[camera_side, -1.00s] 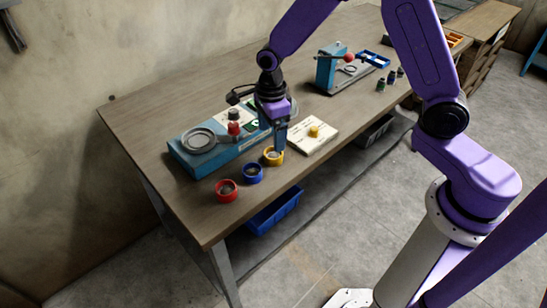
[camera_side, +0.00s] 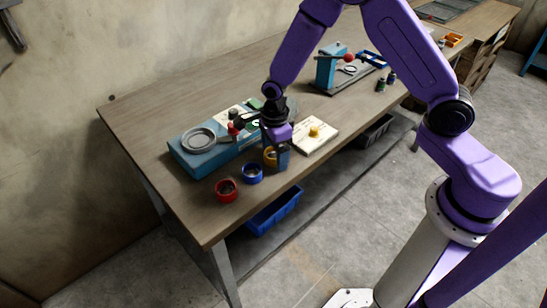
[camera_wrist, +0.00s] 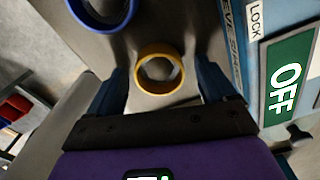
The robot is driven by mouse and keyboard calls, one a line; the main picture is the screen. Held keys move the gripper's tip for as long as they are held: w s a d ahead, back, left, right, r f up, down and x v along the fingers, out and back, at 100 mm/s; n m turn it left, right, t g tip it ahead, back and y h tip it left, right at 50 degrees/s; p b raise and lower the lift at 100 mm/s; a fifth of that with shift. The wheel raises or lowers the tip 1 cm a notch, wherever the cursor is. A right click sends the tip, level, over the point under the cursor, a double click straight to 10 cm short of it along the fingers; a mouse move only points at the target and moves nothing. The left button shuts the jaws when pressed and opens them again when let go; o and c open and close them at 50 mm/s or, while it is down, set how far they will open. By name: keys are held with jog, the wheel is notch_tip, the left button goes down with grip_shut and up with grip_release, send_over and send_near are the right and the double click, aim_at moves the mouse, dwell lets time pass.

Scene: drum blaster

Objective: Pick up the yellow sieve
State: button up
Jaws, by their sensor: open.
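The yellow sieve (camera_wrist: 178,84) is a small round ring standing on the table. In the wrist view it lies between the two blue fingers of my gripper (camera_wrist: 163,85), with a gap on each side. In the side view my gripper (camera_side: 276,158) is low over the table, its fingers partly hiding the yellow sieve (camera_side: 268,155). My gripper is open and holds nothing.
A blue sieve (camera_side: 252,174) and a red sieve (camera_side: 227,190) stand to the left of the yellow one. The blue machine (camera_side: 205,158) with a round plate is behind them. A pale block with a yellow knob (camera_side: 315,132) is to the right. Bare table (camera_side: 190,90) lies behind.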

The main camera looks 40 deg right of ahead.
jog(key=c, duration=1.2)
jog(key=shift+r, duration=0.15)
